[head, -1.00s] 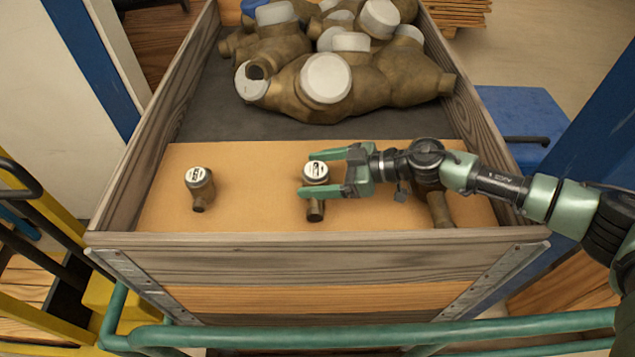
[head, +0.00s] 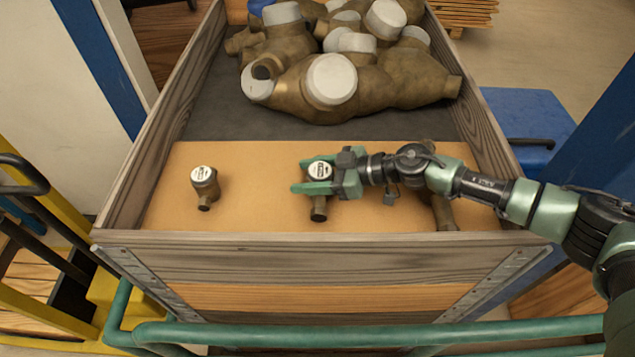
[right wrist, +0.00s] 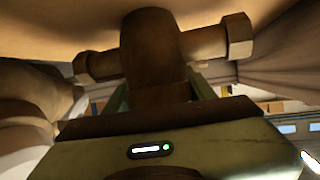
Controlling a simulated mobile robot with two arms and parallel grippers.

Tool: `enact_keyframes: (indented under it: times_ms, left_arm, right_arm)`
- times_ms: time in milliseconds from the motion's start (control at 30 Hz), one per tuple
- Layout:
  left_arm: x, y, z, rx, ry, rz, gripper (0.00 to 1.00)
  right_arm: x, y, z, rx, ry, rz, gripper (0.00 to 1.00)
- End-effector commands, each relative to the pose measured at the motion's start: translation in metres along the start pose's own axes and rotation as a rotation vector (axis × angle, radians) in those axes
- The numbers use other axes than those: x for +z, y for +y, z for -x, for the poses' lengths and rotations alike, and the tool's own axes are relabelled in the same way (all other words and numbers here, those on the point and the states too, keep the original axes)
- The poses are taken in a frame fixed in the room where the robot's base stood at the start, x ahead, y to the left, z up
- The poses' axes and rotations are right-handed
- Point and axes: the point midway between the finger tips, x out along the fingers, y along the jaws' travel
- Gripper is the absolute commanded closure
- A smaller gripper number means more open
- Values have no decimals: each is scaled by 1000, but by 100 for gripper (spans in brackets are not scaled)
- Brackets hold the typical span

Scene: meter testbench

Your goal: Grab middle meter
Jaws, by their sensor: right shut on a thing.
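The middle meter (head: 319,205) is a small bronze body with a white-faced round dial, on the tan board in the wooden crate. My right gripper (head: 318,180) reaches in from the right and is shut on it, one finger on each side of the dial. In the right wrist view the meter's bronze body and pipe ends (right wrist: 155,50) fill the space between the fingers. I cannot tell whether it still touches the board. The left meter (head: 204,187) stands apart on the board. A third meter (head: 444,213) is mostly hidden under my right arm. My left gripper is not in view.
The crate's wooden front wall (head: 320,262) and side walls enclose the board (head: 260,190). Large bronze meter bodies with white caps (head: 330,85) are heaped at the back. A green rail (head: 400,332) runs across the front. The board between left and middle meters is clear.

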Motion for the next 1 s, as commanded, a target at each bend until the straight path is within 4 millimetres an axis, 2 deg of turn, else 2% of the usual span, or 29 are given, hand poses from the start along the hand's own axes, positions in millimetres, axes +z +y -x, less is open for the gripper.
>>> enact_keyframes:
  times_ms: [233,367,1000]
  left_arm:
    - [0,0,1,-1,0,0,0]
    - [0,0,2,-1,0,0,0]
    - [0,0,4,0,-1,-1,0]
  right_arm:
    - [-9,1,3,2,4,3,100]
    - [-21,1,8,1,4,6,100]
    - [-145,1,60,3,4,8,100]
